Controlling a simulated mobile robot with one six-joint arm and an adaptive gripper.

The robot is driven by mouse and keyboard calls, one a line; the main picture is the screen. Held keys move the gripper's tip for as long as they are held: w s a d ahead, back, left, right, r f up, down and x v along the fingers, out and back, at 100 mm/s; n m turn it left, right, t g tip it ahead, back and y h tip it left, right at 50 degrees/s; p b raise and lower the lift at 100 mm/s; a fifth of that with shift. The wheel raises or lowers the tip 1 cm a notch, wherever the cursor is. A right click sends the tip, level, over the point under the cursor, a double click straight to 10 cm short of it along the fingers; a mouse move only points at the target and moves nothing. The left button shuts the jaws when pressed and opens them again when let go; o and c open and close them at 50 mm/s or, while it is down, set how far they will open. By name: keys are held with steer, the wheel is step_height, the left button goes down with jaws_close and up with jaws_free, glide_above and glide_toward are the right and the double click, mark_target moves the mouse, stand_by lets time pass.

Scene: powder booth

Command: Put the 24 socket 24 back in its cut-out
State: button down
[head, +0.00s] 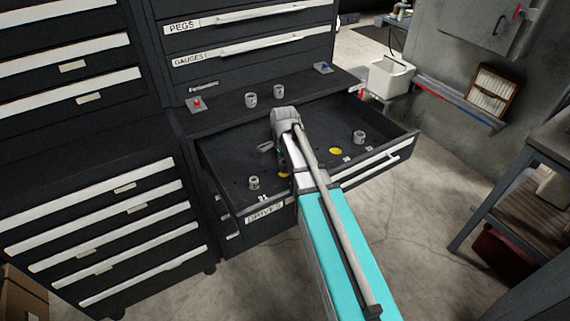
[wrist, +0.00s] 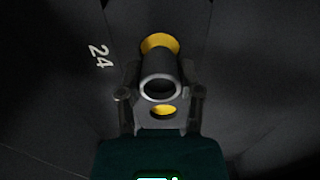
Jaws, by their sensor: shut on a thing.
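My gripper (wrist: 160,92) is shut on a dark socket (wrist: 160,63) with a bright metal rim, its open end facing the wrist camera. A yellow cut-out floor (wrist: 160,42) shows past the socket's far end, and a second yellow patch (wrist: 163,110) shows below its near rim. A white "24" label (wrist: 99,56) is printed to the left. I cannot tell whether the socket touches the drawer surface. In the head view my arm mostly hides the gripper and socket over the open drawer; a bit of yellow (head: 283,175) shows beside the arm.
The open drawer (head: 222,165) also holds a socket (head: 254,183) at left, a socket (head: 359,137) at right and a bare yellow cut-out (head: 335,151). Two sockets, (head: 251,100) and (head: 279,91), stand on the cabinet ledge behind. A white bin (head: 391,78) stands beyond.

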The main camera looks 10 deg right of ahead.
steer(key=shift+s+f+b, duration=0.1)
steer(key=shift+f+b, duration=0.95)
steer(key=shift+f, duration=0.1)
stand_by(1.5)
steer(key=shift+c, duration=1)
jaws_free()
steer(key=shift+r, duration=0.1)
